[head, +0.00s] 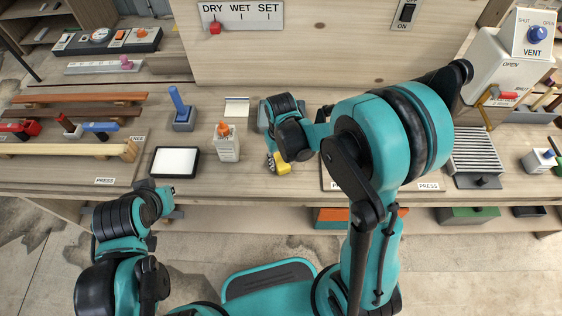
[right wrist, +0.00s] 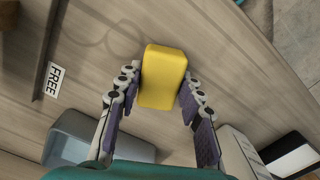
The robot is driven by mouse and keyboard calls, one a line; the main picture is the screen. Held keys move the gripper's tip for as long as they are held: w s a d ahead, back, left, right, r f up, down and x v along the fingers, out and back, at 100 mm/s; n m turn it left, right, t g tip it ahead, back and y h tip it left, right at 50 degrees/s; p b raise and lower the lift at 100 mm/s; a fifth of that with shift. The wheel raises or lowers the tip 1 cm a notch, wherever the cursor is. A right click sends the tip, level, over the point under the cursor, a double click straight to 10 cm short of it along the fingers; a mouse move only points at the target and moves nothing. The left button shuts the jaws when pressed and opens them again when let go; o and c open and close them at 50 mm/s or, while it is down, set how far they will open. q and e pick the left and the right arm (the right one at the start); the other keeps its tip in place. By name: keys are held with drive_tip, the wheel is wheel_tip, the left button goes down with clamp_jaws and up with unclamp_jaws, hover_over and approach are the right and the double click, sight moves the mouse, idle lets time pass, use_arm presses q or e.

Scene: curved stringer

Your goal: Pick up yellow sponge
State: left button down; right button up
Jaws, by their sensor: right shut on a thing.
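The yellow sponge (head: 284,169) is a small block at the workbench's front edge in the head view, partly hidden by my right arm. My right gripper (head: 275,164) is at it. In the right wrist view the sponge (right wrist: 163,76) sits between the fingertips of the right gripper (right wrist: 160,92), which is shut on it. I cannot tell whether the sponge touches the bench top or is slightly above it. My left gripper (head: 164,191) is low at the left, in front of the bench edge, far from the sponge. Its fingers are too small to read.
A white bottle with an orange cap (head: 227,143), a black-framed white pad (head: 175,161) and a blue-handled stamp (head: 182,110) stand left of the right gripper. A grey bin (right wrist: 80,138) is close by in the wrist view. A ribbed rack (head: 475,155) is at the right.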

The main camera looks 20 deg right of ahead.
sight(281, 161)
drive_tip(key=shift+r, duration=0.1)
wheel_tip(281, 161, up, 5)
drive_tip(key=shift+s+f+p, duration=0.1)
drive_tip(key=shift+f+p, duration=0.1)
drive_tip(key=shift+p, duration=0.95)
drive_tip(key=s+d+r+p, duration=0.3)
drive_tip(key=s+d+r, duration=0.2)
drive_tip(key=s, duration=0.5)
drive_tip(key=shift+d+r, duration=0.25)
drive_tip(key=shift+r, duration=0.35)
drive_tip(key=shift+o, duration=1.4)
drive_tip(key=shift+c, duration=1.4)
